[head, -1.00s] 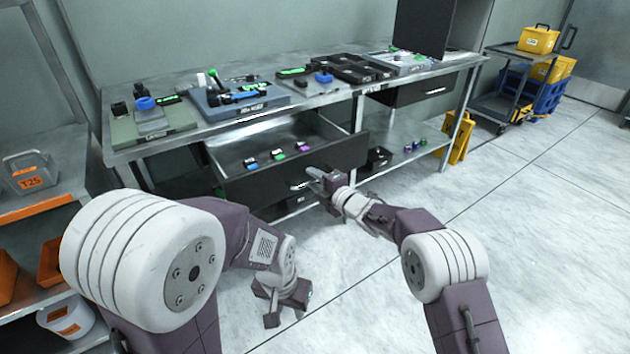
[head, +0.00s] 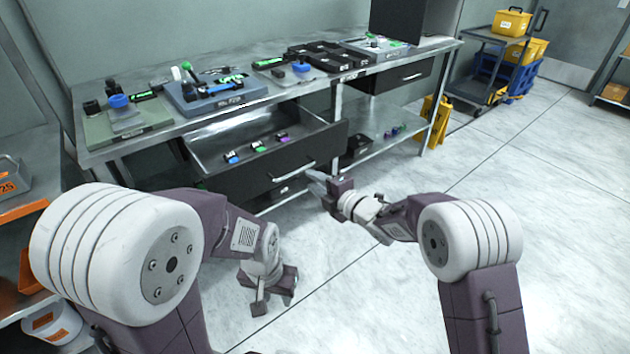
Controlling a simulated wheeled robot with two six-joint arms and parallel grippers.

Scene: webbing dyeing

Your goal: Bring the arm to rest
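My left gripper (head: 273,302) hangs low over the floor in front of the bench, pointing down. Its two fingers stand apart with nothing between them. My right gripper (head: 316,186) is just right of and in front of the open drawer (head: 245,175). It looks apart from the drawer's handle (head: 293,172). Its fingers overlap in this view, so their gap cannot be judged, and I see nothing held in it. The drawer is pulled out and holds several small coloured items in a row.
The metal workbench (head: 205,130) carries trays and tools. A shelf unit (head: 22,218) with bins stands at the left. A yellow folded stand (head: 434,122) is by the bench's right end, and a cart (head: 480,75) stands beyond. The floor at right is clear.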

